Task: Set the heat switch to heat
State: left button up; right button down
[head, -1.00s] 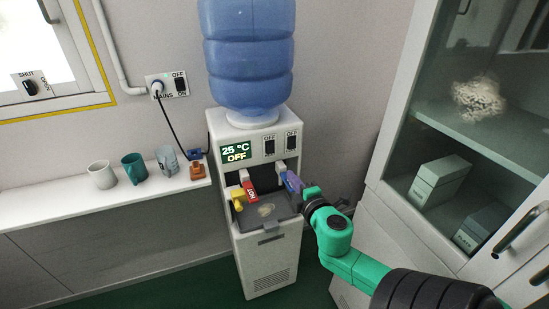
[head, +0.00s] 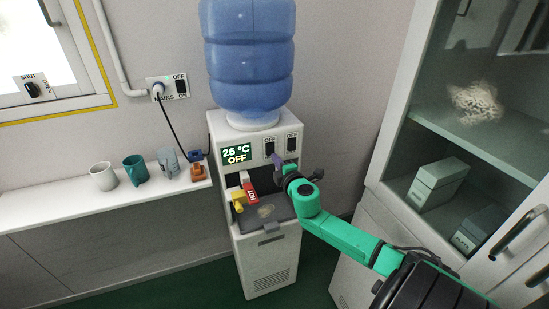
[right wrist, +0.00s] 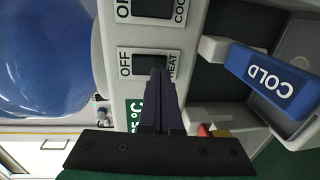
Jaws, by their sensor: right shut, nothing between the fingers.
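The water dispenser (head: 258,250) stands against the wall with a blue bottle on top. Its heat switch (head: 270,146) is the left one of two black rockers on the front; in the right wrist view the heat switch (right wrist: 149,64) sits between the words OFF and HEAT. The display (head: 237,154) reads 25 °C and OFF. My right gripper (head: 274,158) is shut and empty, its purple fingers pointing at the heat switch. In the right wrist view its fingertips (right wrist: 158,74) overlap the HEAT side; I cannot tell if they touch. My left gripper is not in view.
The cool switch (head: 291,143) is close beside the heat switch. Below are the red tap (head: 251,195), the yellow tap (head: 238,197) and the blue cold tap (right wrist: 268,78). A wall socket switch (head: 181,88) and a shelf with mugs are left; a glass cabinet (head: 445,120) is right.

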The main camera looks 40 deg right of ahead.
jog(key=shift+x, duration=0.85)
jog(key=shift+f, duration=0.1)
